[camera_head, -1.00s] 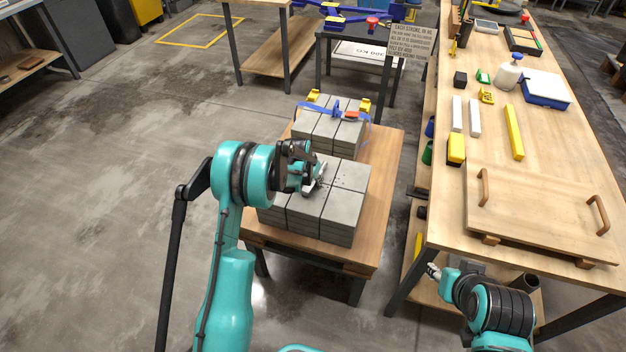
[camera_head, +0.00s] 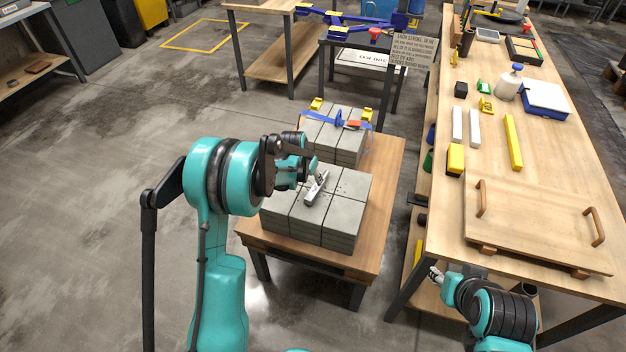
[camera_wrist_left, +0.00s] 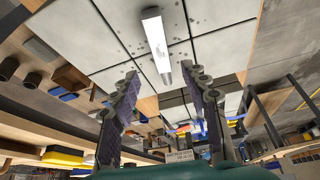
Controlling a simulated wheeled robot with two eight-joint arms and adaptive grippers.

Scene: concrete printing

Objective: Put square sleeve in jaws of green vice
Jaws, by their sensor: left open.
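A silver, elongated piece (camera_head: 316,188) lies on the front stack of grey concrete blocks in the head view. It also shows in the left wrist view (camera_wrist_left: 156,45), beyond the fingertips, with a narrower near end; I cannot tell if it is the square sleeve. My left gripper (camera_head: 310,166) is beside it, apart from it. In the left wrist view, its two fingers (camera_wrist_left: 160,76) are spread with nothing between them. A small green item (camera_head: 484,87) stands on the right bench; it is too small to confirm as the green vice. My right gripper (camera_head: 434,273) is low by the bench's front.
The block stacks stand on a low wooden table (camera_head: 384,205). Blue straps (camera_head: 322,117) cross the rear stack. Floor at left is open.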

